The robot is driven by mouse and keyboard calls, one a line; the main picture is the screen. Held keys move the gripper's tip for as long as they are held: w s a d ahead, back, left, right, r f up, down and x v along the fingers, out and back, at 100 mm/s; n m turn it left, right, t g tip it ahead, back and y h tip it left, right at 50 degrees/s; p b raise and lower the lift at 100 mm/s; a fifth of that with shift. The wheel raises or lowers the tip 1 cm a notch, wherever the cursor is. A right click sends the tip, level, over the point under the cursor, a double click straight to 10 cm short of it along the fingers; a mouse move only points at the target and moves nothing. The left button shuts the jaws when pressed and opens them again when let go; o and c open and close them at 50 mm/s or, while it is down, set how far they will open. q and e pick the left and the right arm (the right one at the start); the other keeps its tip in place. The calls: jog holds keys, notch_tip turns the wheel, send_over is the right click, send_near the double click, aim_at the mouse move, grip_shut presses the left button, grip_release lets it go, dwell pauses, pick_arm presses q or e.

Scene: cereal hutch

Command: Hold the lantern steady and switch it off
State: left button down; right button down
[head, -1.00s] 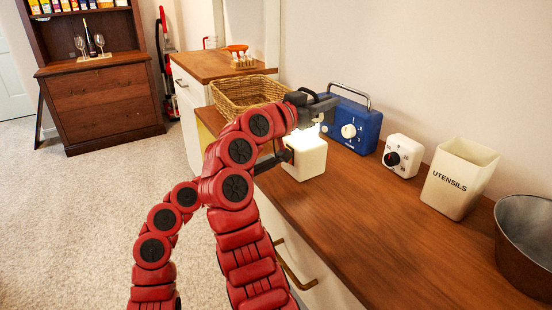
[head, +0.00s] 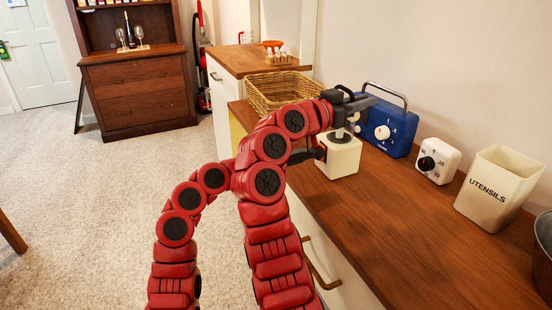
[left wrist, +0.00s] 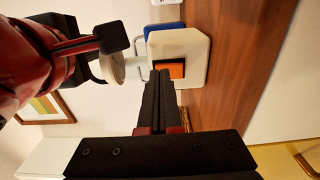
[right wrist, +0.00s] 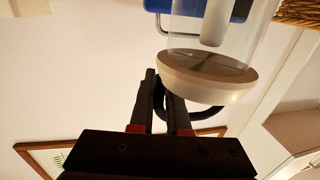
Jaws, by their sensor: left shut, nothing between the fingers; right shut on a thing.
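The lantern (head: 340,160) stands upright on the wooden counter, with a white cube base and a grey tube under its cap. The tube (right wrist: 214,25) looks grey and unlit in the right wrist view. My right gripper (head: 362,101) is above the lantern, shut on its dark wire handle (right wrist: 162,100) beside the pale round cap (right wrist: 200,82). My left gripper (left wrist: 160,76) is shut and empty, its tips at the orange switch (left wrist: 174,70) on the base's side. I cannot tell whether they touch it. The head view mostly hides this side.
A blue radio (head: 388,130) stands close behind the lantern. A white timer (head: 437,160) and utensils holder (head: 500,190) stand to the right. A wicker basket (head: 275,92) is at the left. The front counter is clear.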

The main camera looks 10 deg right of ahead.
pick_arm(q)
jog(key=r+v, duration=0.1)
jog(key=v, duration=1.1)
jog(key=shift+r, duration=0.25)
pick_arm(e)
jog(key=shift+f, duration=0.1)
pick_arm(q)
jog(key=shift+a, duration=0.1)
pick_arm(e)
jog(key=c, duration=0.8)
grip_release()
jog(key=shift+a, duration=0.15)
